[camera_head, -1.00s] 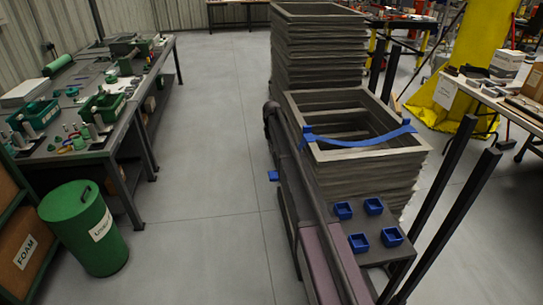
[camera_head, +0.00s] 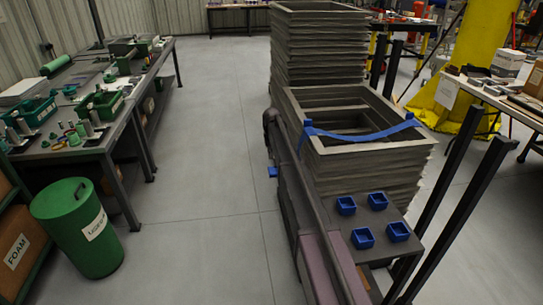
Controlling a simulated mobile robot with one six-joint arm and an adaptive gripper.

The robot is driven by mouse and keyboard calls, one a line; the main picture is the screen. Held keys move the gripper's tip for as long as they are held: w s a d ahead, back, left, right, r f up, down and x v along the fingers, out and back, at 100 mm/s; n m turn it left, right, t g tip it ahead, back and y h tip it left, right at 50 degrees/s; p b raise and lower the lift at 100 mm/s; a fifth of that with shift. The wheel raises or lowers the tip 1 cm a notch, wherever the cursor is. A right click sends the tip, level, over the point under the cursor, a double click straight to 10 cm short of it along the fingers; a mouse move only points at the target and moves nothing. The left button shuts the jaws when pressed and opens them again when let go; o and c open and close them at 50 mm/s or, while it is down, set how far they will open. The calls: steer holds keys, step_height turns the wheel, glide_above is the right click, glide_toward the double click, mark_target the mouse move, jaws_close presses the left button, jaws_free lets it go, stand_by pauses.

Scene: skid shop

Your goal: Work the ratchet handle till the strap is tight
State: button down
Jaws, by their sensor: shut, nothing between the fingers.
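A blue strap (camera_head: 365,136) runs across the open top of the nearer stack of grey frames (camera_head: 385,187). It sags a little in the middle, and its left end hangs over the near left rim. A small blue piece (camera_head: 272,172) shows low at the left of the stack, beside my dark arm links; I cannot tell whether it belongs to the ratchet. No ratchet handle can be made out. My arm covers the left side of the stack, and my gripper cannot be seen.
Several blue trays (camera_head: 363,238) sit on a dark deck before the stack. Black posts (camera_head: 462,215) stand at right. A taller stack (camera_head: 318,50) is behind. A green bin (camera_head: 80,228) and workbench (camera_head: 105,135) stand left, with clear floor (camera_head: 205,175) between.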

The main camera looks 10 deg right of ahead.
mark_target(272, 171)
steer(key=shift+f+b, duration=3.1)
steer(key=shift+f, duration=0.3)
